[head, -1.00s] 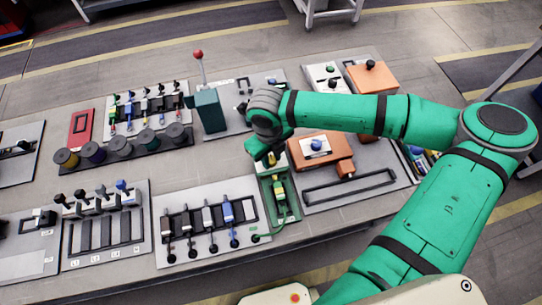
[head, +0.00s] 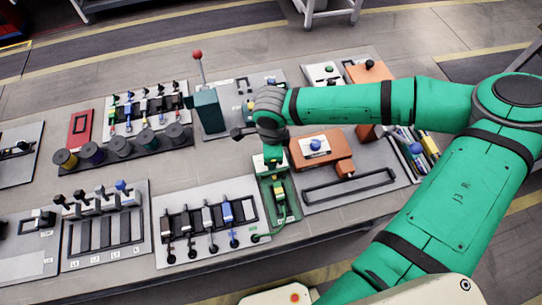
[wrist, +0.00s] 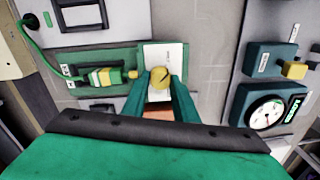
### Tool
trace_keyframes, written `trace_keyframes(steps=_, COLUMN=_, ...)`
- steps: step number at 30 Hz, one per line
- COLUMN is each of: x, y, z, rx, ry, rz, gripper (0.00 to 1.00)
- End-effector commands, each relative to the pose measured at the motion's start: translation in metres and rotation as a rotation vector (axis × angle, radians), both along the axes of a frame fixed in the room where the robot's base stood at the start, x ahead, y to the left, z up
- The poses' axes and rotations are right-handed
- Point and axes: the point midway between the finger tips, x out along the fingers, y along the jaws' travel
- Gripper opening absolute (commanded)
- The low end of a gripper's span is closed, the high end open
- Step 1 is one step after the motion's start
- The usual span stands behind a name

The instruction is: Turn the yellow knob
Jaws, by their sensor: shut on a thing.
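The round yellow knob (wrist: 160,77) sits on a white plate (wrist: 176,52) in the wrist view. My gripper (wrist: 160,83) has its two green fingers on either side of the knob and is shut on it. In the head view my gripper (head: 272,166) reaches down to the white plate (head: 257,163) at the far end of the green tray (head: 294,208), and it hides the knob there.
An orange box with a blue button (head: 316,145) stands close right of my gripper. A teal box with a red-topped lever (head: 208,110) rises behind left. In the wrist view, a gauge box (wrist: 262,92) with another yellow knob (wrist: 294,68) is at right.

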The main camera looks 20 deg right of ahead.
Motion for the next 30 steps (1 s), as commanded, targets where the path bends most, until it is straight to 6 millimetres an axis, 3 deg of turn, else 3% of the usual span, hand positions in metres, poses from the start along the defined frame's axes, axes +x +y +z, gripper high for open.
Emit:
trace_keyframes(steps=12, x=0.0002, y=-0.0005, z=0.0002, rx=0.001, ry=0.001, rz=0.229, gripper=0.03)
trace_keyframes(steps=30, x=-0.0002, y=0.0001, z=-0.0002, rx=-0.001, ry=0.002, rz=0.279, gripper=0.03)
